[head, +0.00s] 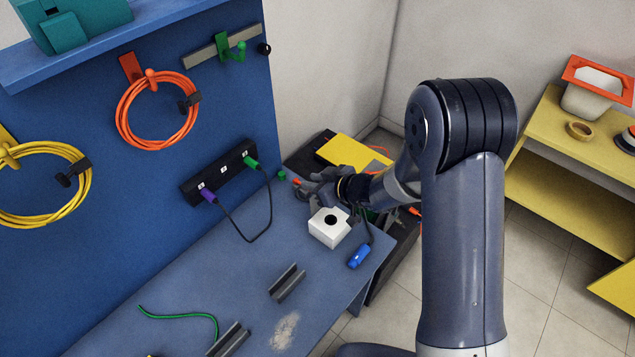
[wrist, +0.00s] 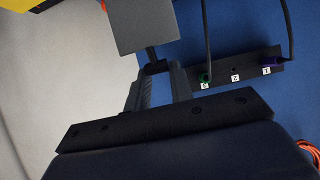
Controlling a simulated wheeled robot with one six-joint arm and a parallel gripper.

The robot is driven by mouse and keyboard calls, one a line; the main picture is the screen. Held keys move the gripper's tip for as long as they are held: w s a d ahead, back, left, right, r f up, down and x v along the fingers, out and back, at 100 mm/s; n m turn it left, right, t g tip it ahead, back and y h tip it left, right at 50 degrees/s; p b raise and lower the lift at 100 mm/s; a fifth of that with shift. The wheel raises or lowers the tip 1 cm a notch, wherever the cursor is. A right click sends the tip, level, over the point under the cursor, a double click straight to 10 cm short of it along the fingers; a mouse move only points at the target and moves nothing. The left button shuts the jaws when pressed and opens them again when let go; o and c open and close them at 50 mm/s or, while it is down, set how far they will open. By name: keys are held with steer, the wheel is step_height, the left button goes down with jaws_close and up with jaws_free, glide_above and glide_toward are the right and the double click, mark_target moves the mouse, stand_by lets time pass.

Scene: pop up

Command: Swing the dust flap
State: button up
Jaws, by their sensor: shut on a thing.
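My gripper (head: 318,190) is over the far right part of the blue bench, beside a white box (head: 322,232) with a round dark hole in its top. In the wrist view, my gripper (wrist: 155,80) is shut on a small dark stem (wrist: 152,56). The stem meets a grey square face (wrist: 142,26), which looks like a shaded side of the white box. I cannot tell which part is the dust flap. My fingers hide most of the stem in the head view.
A black strip (head: 221,173) with a purple and a green plug is on the blue wall. A blue plug (head: 359,257) hangs or lies by the box. Grey channels (head: 287,283) and a green cable (head: 190,313) lie on the bench. A yellow-topped item (head: 345,152) is behind my gripper.

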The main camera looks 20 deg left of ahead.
steer(key=x, duration=0.3)
steer(key=shift+a+r, duration=0.15)
steer(key=shift+r, duration=0.05)
steer(key=shift+f, duration=0.1)
stand_by(0.4)
steer(key=shift+b+x, duration=0.45)
steer(key=shift+x, duration=1.05)
